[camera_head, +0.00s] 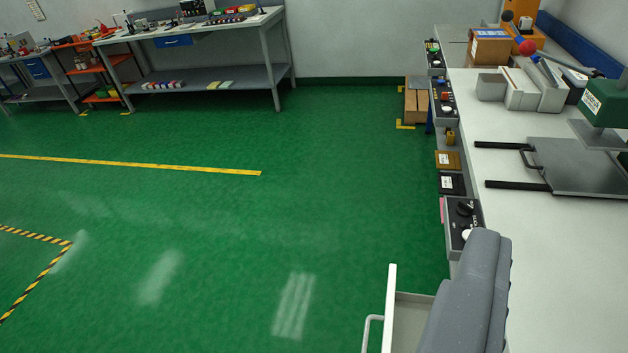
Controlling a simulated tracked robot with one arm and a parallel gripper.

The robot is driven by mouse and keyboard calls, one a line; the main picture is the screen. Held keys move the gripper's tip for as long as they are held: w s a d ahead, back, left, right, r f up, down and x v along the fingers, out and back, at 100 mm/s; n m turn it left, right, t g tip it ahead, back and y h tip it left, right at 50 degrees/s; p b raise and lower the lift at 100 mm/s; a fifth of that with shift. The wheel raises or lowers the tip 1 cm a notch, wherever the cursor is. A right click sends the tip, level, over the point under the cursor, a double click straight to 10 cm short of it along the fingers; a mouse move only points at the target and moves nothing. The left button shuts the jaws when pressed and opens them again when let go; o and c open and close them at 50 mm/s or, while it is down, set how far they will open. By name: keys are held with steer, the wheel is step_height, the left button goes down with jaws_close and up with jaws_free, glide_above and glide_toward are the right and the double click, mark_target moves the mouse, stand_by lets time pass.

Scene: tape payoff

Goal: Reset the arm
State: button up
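A grey, rounded, padded-looking shape (465,290) rises at the bottom right, in front of the bench edge.
A long white bench (560,240) runs along the right, with control boxes (464,222) on its edge and a metal plate (580,165) on top. An open drawer (408,320) juts out below. A workbench (190,35) stands far left. Green floor (230,220) between is clear.

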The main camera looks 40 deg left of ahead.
steer(key=shift+r, duration=0.15)
step_height(320, 180, up, 6)
steer(key=p, duration=0.6)
steer(key=shift+r+p, duration=0.2)
steer(key=shift+p, duration=0.2)
stand_by(0.6)
